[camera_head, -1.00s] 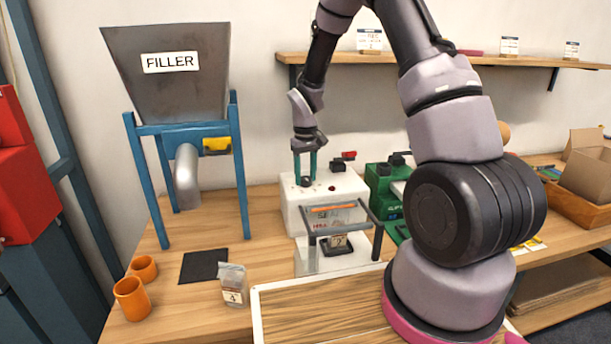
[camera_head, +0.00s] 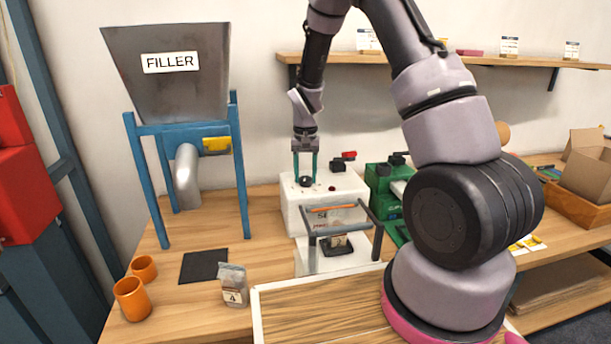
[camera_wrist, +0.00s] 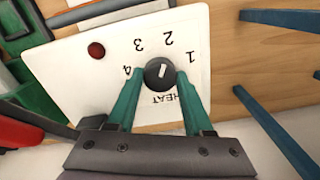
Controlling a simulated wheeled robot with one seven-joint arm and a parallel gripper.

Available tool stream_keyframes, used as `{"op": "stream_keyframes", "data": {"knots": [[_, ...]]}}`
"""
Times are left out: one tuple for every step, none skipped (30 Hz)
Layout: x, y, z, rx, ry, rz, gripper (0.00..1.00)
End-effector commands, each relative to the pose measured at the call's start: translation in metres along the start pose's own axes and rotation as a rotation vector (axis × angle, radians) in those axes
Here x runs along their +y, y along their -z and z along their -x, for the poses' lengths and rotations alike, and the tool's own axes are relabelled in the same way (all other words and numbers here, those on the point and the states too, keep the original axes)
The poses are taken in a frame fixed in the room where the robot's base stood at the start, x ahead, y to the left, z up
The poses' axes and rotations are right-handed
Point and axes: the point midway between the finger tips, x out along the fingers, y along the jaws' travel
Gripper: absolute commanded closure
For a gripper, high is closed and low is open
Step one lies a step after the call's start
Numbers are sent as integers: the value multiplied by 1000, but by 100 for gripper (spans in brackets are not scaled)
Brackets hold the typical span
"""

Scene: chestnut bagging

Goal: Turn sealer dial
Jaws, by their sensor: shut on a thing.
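The white sealer (camera_head: 290,210) stands on the wooden bench, its top face showing in the wrist view (camera_wrist: 100,65). Its black dial (camera_wrist: 160,73) has a white pointer mark and sits among the numbers 1 to 4 above the word HEAT. The mark lies roughly toward the side with 1 and 2; the exact setting I cannot tell. My gripper (camera_wrist: 158,88) points down with its green fingers on either side of the dial, shut on it. In the head view my gripper (camera_head: 306,181) is at the sealer's top, with the dial (camera_head: 305,181) between the fingertips.
A red button (camera_wrist: 96,50) sits beside the dial. A green machine (camera_head: 382,185) stands close on the right. The filler (camera_head: 170,85) on its blue stand is left. Orange cups (camera_head: 131,298) and a small bag (camera_head: 233,285) are in front.

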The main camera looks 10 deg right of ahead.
Motion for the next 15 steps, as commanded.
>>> {"op": "stream_keyframes", "data": {"knots": [[0,1,1,2,1,-3,100],[0,1,1,2,1,-4,100],[0,1,1,2,1,-5,100],[0,1,1,2,1,-5,100],[0,1,1,2,1,-5,100],[0,1,1,2,1,-5,100],[0,1,1,2,1,-5,100],[0,1,1,2,1,-4,100],[0,1,1,2,1,-4,100],[0,1,1,2,1,-4,100],[0,1,1,2,1,-4,100],[0,1,1,2,1,-4,41],[0,1,1,2,1,-4,30],[0,1,0,2,1,-4,19],[0,1,0,1,1,-3,19]]}}
